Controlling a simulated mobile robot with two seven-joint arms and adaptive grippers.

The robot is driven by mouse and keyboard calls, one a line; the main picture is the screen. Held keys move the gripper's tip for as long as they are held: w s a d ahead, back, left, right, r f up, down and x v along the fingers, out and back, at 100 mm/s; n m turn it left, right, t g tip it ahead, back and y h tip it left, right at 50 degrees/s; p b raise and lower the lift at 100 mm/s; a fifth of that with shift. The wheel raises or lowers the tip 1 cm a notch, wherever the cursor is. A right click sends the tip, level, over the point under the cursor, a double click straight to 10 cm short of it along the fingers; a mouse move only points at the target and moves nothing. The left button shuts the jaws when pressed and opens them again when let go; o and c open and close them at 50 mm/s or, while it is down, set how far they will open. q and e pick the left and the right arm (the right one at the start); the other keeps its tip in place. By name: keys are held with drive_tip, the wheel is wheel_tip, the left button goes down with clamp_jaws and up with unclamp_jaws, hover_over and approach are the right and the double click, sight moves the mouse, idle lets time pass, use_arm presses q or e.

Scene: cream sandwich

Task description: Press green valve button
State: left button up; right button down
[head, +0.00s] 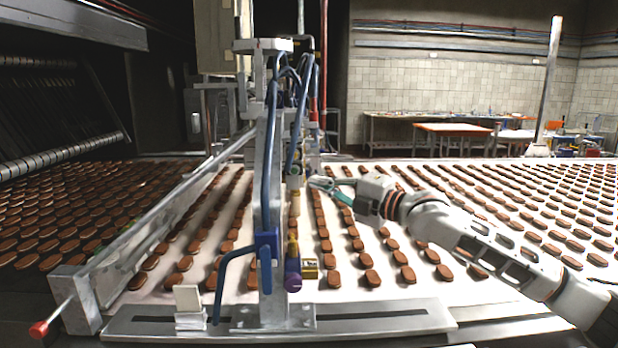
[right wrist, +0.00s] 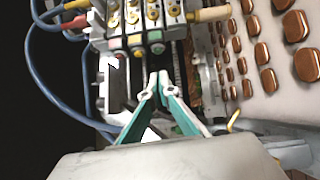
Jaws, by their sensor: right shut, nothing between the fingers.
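The valve block (right wrist: 140,18) with several brass-topped valves is at the top of the right wrist view. A gap shows between tips and buttons. In the head view my right gripper (head: 314,183) reaches in from the right to the machine's upright post, and the buttons are too small to make out there. My left gripper is not in view.
A metal post (head: 270,190) with blue hoses (head: 268,140) stands close to my right gripper. A white conveyor (head: 340,282) carries rows of brown biscuits under my right arm. A slanted metal rail (head: 170,205) lies left. A yellow fitting (head: 308,268) sits low by the post.

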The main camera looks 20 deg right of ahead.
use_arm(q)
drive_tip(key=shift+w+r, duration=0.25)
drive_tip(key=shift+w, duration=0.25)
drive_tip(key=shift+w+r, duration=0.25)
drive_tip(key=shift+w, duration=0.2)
use_arm(e)
drive_tip(key=v, duration=0.5)
drive_tip(key=shift+s+d, duration=0.15)
drive_tip(key=shift+s, duration=0.05)
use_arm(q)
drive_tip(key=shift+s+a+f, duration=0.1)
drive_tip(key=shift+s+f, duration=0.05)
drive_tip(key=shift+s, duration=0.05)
